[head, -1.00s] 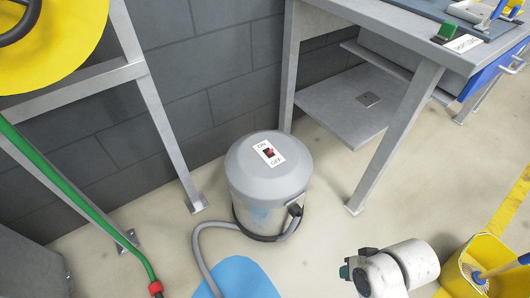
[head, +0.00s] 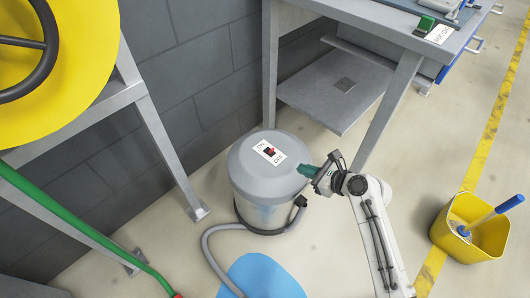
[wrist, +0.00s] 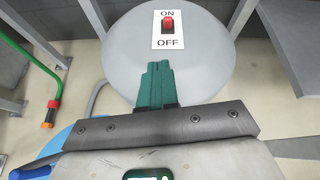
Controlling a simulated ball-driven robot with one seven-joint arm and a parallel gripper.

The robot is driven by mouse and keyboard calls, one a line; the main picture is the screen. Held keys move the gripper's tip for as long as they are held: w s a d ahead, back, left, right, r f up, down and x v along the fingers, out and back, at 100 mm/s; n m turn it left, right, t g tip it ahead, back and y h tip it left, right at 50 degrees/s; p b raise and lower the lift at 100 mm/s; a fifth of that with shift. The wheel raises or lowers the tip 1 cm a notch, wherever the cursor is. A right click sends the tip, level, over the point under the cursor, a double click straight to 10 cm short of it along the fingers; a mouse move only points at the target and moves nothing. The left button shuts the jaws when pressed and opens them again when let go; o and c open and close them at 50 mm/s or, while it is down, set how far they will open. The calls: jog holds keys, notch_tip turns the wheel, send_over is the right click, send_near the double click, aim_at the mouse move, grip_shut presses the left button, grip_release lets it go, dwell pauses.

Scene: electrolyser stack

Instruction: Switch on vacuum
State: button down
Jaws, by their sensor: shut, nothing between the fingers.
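The vacuum (head: 247,183) is a grey drum with a domed lid, standing upright on the floor. On its lid is a white plate with a red rocker switch (head: 270,152), marked ON at one end and OFF at the other. I cannot tell which way the rocker is tipped. My gripper (head: 304,170) has green fingers and is at the lid's right edge, pointing toward the switch. In the wrist view its fingers (wrist: 157,66) are shut together and empty, over the near part of the lid. The switch (wrist: 168,25) lies beyond the fingertips, apart from them.
A grey workbench (head: 343,100) stands behind and right of the vacuum. A metal frame (head: 165,145) with a yellow reel (head: 85,60) is on the left. The grey hose (head: 208,258) and a blue puddle-like patch (head: 262,277) lie in front. A yellow bucket (head: 465,245) is at right.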

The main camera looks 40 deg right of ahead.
aim_at(281, 162)
jog(key=shift+w+d+r+m+t, duration=0.35)
jog(key=shift+w+m, duration=0.3)
jog(key=shift+m, duration=0.45)
jog(key=shift+w, duration=0.1)
jog(key=b+x, duration=0.4)
jog(key=x, duration=0.4)
jog(key=shift+w+d+f, duration=0.1)
jog(key=shift+d+f, duration=0.1)
jog(key=shift+f, duration=0.05)
jog(key=shift+w+f, duration=0.2)
jog(key=shift+w, duration=0.5)
jog(key=shift+r+h, duration=0.15)
jog(key=shift+h, duration=0.15)
jog(key=shift+r+p, duration=0.15)
jog(key=shift+p, duration=0.4)
jog(key=shift+w+p, duration=0.1)
jog(key=shift+p, duration=0.3)
